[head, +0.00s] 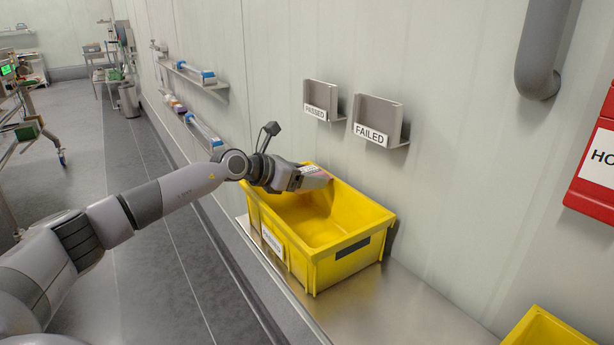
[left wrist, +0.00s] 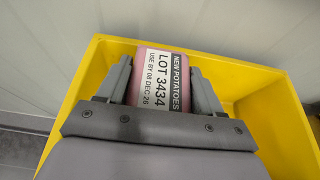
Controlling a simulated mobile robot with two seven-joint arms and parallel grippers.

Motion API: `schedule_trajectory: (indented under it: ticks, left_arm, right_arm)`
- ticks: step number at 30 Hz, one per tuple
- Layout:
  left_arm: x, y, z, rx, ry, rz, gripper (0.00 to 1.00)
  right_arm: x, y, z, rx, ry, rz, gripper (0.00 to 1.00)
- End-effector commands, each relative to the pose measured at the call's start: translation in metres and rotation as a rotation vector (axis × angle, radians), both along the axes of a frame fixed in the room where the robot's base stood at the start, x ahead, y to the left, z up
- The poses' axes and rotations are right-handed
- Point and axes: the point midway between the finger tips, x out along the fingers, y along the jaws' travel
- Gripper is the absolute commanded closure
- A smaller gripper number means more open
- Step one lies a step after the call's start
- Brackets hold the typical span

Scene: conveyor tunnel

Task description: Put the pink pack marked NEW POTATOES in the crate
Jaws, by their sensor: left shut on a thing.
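In the head view the pack (head: 314,172) shows at the tip of my left gripper (head: 304,178), over the far left part of the yellow crate (head: 345,262). The crate stands on a metal surface and its visible inside is empty. The crate's rim (left wrist: 270,75) surrounds the pack in the left wrist view. I cannot tell how far the pack is above the crate floor. My right gripper is not in view.
Wall holders marked PASSED (head: 321,100) and FAILED (head: 380,120) are above the crate. A second yellow container (head: 545,330) is at the lower right. A grey pipe (head: 545,50) and a red box (head: 597,160) are on the wall. Bare metal surface (head: 410,310) lies right of the crate.

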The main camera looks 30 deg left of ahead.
Motion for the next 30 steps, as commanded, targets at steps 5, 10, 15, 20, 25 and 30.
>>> schedule_trajectory:
  ticks: [5, 10, 15, 20, 25, 30]
  left_arm:
    - [0.002, -0.001, 0.001, -0.001, -0.007, 0.001, 0.89]
    - [0.002, -0.001, -0.002, -0.002, -0.006, 0.0, 0.89]
    - [0.002, -0.001, -0.007, -0.003, -0.006, 0.0, 0.89]
    - [0.002, -0.001, -0.012, -0.001, -0.007, 0.001, 0.89]
    - [0.002, -0.001, -0.012, -0.001, -0.004, 0.0, 0.11]
    - [0.002, -0.001, -0.012, -0.002, -0.004, 0.0, 0.08]
  right_arm:
    - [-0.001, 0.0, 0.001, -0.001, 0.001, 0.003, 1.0]
    - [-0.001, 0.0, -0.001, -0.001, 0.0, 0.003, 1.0]
    - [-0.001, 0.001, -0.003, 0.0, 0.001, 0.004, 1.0]
    - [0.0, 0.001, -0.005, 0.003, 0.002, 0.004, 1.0]
    - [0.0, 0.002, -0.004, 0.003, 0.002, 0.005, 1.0]
    - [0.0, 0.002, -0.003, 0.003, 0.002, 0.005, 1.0]
